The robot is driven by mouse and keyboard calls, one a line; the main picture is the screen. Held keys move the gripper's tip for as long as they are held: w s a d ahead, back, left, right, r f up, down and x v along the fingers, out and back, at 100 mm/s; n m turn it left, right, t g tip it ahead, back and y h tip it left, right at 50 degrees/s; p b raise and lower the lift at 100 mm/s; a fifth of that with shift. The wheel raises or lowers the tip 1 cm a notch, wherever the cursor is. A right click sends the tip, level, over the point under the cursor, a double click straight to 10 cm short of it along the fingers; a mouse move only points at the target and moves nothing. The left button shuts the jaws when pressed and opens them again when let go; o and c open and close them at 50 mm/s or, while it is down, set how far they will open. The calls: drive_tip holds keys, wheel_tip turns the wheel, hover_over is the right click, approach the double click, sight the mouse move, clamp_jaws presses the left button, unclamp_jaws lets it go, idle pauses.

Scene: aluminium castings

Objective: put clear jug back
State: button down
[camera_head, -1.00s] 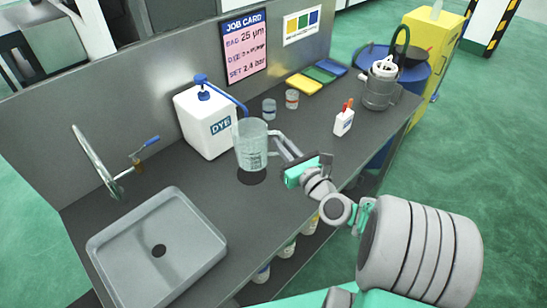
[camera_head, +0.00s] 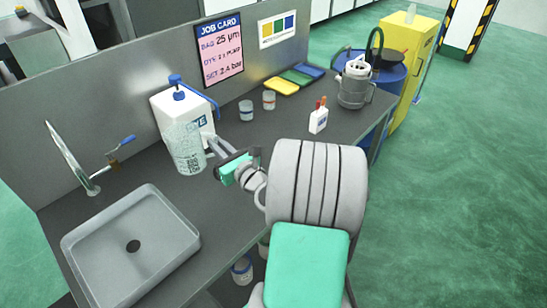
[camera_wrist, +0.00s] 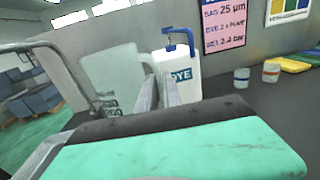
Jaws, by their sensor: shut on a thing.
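The clear jug (camera_head: 185,150) is see-through with dark markings, and it stands in front of the white DYE bottle (camera_head: 168,108) in the head view, overlapping it. My gripper (camera_head: 212,145) is shut on the jug's right side, likely its handle. In the wrist view the jug (camera_wrist: 115,78) is at left of the fingers (camera_wrist: 160,100), and the DYE bottle (camera_wrist: 182,75) is behind and to the right. I cannot tell for certain whether the jug's base touches the counter.
A sink (camera_head: 130,248) with a tap (camera_head: 75,160) is at the left of the counter. Two small cups (camera_head: 246,110) stand right of the bottle. A small white bottle (camera_head: 318,119), a grey pitcher (camera_head: 354,84) and coloured pads (camera_head: 295,78) are farther right.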

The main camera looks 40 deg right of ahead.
drive_tip(key=s+d+f+m+g+h+b, duration=0.1)
drive_tip(key=s+d+m+h, duration=0.15)
drive_tip(key=s+d, duration=0.4)
drive_tip(key=s+d+f+m+g+h+b, duration=0.1)
drive_tip(key=s+d+f+m+h+b, duration=0.2)
drive_tip(key=d, duration=0.6)
drive_tip(key=s+d+m+g+h, duration=0.1)
drive_tip(key=s+d+h, duration=0.3)
drive_tip(key=d, duration=0.4)
drive_tip(key=w+d+f, duration=0.2)
drive_tip(key=w+f, duration=0.1)
drive_tip(key=f, duration=0.1)
drive_tip(key=w+d+f+p, duration=0.1)
drive_tip(key=w+d+f, duration=0.2)
drive_tip(key=w+f, duration=0.1)
drive_tip(key=w+d+f, duration=0.3)
drive_tip(key=w+f, duration=0.1)
drive_tip(key=f, duration=0.1)
drive_tip(key=shift+p, duration=0.35)
